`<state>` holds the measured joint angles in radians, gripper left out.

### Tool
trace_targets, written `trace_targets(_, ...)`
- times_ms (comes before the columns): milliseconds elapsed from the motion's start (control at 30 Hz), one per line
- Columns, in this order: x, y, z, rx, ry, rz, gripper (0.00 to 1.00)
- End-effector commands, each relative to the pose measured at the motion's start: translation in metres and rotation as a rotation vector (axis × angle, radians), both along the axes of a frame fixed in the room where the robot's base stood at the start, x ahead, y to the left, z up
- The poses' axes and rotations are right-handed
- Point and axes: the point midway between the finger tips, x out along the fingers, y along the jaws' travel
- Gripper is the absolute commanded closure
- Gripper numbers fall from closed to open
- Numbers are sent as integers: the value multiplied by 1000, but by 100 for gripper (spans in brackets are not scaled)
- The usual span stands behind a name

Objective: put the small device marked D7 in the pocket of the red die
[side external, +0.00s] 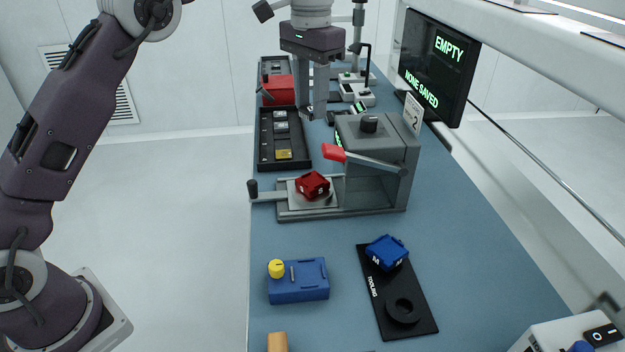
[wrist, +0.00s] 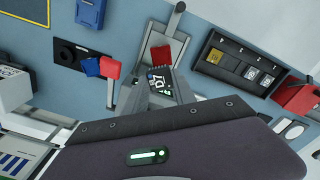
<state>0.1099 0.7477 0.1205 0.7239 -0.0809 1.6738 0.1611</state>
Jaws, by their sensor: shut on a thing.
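The small device marked D7 (wrist: 158,82) shows in the wrist view as a dark block with white marking, between the fingers of my gripper (wrist: 161,88). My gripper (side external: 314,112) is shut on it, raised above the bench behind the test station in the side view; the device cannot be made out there. The red die (side external: 312,185) sits on the pale sliding plate (side external: 293,198) at the front of the grey station. The red die also shows in the wrist view (wrist: 161,55), just beyond the held device. Its pocket cannot be made out clearly.
The grey station (side external: 400,165) has a red-tipped lever (side external: 334,152) raised near the die. A black tray (side external: 265,150) with several devices lies behind. A blue die (side external: 387,252) rests on the tooling plate (side external: 415,300). The screen (side external: 432,68) reads EMPTY, NONE SAVED.

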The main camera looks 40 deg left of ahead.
Motion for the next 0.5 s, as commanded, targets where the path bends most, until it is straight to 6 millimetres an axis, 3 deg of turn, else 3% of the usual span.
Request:
trace_targets(67, 8, 3, -4, 0, -1, -83, 100)
trace_targets(433, 5, 2, -55, 0, 3, -73, 100)
trace_targets(500, 5, 2, -71, -1, 5, -73, 100)
